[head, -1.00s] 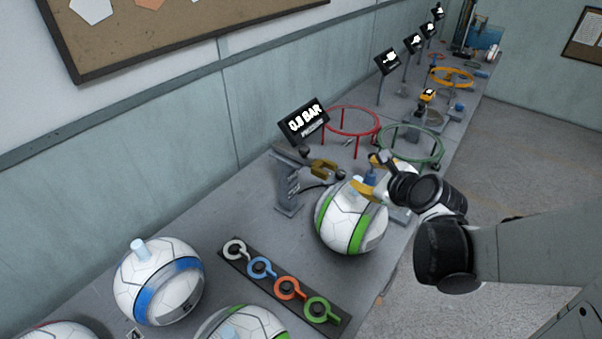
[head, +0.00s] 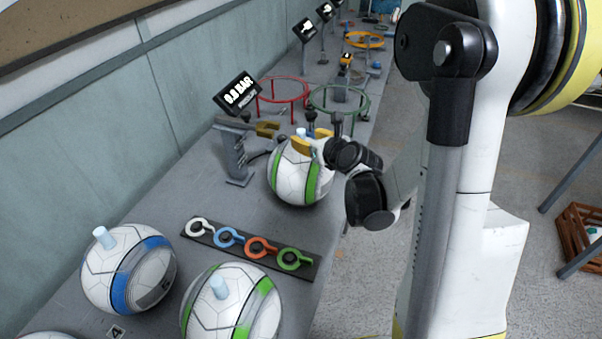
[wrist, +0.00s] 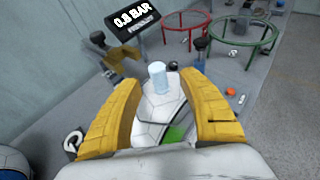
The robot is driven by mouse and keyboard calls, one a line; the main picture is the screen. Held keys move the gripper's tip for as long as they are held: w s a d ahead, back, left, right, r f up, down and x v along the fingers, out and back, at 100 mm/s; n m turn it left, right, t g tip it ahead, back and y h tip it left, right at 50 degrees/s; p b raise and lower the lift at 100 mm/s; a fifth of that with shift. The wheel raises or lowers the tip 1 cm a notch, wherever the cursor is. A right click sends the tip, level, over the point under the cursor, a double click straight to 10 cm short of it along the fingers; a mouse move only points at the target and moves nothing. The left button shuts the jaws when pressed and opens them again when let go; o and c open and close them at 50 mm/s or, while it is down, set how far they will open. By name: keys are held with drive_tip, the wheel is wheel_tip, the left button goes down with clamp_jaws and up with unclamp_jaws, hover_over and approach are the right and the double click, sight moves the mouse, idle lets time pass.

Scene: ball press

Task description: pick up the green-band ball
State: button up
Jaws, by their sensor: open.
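A white ball with green bands (head: 290,178) sits on the bench by the pressure stand. A pale blue cylinder stands up from its top. My gripper (head: 311,140) is at the top of this ball, with its yellow fingers open. In the wrist view, the fingers (wrist: 160,88) are on either side of the ball's upper part (wrist: 152,118) and its pale cylinder (wrist: 158,76). Whether the fingers touch the ball is unclear, and the gripper's body hides much of it. A second green-band ball (head: 205,305) sits in the foreground, away from my gripper.
A blue-band ball (head: 105,275) sits at the left. A dark strip holds white, blue, orange and green ring tags (head: 297,260). The pressure display (head: 237,93) stands behind the ball. Red (head: 270,82) and green (head: 350,108) ring stands are farther along the bench.

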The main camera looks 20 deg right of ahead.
sight(303, 135)
drive_tip(key=b+x, duration=0.1)
drive_tip(key=x, duration=0.3)
drive_tip(key=shift+w+a, duration=0.1)
drive_tip(key=shift+w, duration=0.05)
drive_tip(key=shift+c, duration=0.9)
clamp_jaws()
drive_tip(key=shift+r, duration=0.15)
